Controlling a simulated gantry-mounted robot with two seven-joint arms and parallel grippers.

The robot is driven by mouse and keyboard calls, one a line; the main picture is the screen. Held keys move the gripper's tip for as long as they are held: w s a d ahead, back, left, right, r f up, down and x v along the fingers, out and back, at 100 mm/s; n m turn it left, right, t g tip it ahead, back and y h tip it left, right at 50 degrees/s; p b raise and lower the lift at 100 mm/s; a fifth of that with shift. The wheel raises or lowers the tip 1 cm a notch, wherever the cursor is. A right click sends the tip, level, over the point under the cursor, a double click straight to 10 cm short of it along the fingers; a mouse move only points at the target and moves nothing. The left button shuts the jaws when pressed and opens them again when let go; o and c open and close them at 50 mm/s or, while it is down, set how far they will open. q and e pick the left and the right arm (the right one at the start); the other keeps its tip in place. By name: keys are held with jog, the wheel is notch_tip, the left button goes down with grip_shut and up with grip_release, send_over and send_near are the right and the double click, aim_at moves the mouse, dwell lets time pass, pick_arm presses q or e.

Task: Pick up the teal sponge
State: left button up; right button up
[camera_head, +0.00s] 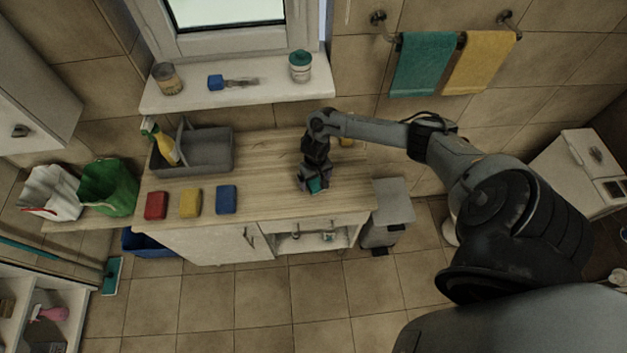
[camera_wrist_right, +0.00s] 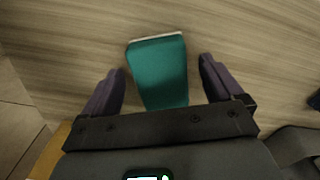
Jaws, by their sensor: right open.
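The teal sponge (camera_head: 315,185) lies on the wooden counter, partly hidden under my right gripper (camera_head: 313,187) in the head view. In the right wrist view the sponge (camera_wrist_right: 158,72) shows as a teal block with a pale far edge. My right gripper (camera_wrist_right: 162,84) is open, with one finger on each side of the sponge and a gap to it on both sides. The sponge's near end is hidden by the gripper body. My left gripper is not in view.
Red (camera_head: 156,205), yellow (camera_head: 190,203) and blue (camera_head: 226,199) sponges lie in a row to the left on the counter (camera_head: 270,180). A grey caddy (camera_head: 208,152) with a spray bottle stands behind them. The counter's front edge is close to the right gripper.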

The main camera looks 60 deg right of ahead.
jog(key=shift+f, duration=0.5)
jog(key=c, duration=1.1)
jog(key=shift+r, duration=0.1)
